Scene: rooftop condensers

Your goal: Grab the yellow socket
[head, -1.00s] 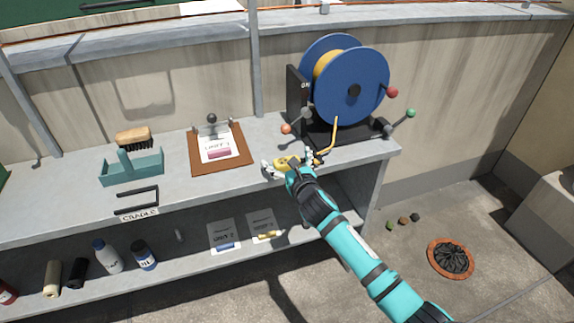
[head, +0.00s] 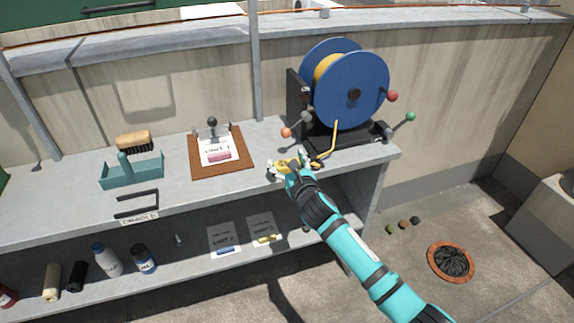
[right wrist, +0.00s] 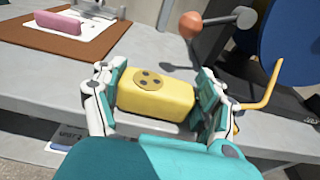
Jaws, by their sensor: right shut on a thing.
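The yellow socket (right wrist: 158,98) is a yellow block with a round, dark-holed face on top, seen in the right wrist view. It also shows small in the head view (head: 284,165), at the front edge of the grey bench top. My right gripper (right wrist: 155,100) is shut on it, with one finger on each side. In the head view my right gripper (head: 288,167) reaches in from the lower right. Whether the socket touches the bench is hard to tell. My left gripper is not in view.
A blue reel (head: 362,85) with yellow cable stands just behind, its coloured-knob handles sticking out. A brown clipboard (head: 240,165) lies to the left, then a teal caddy (head: 130,170) and a cradle (head: 137,203). The lower shelf holds bottles and cards.

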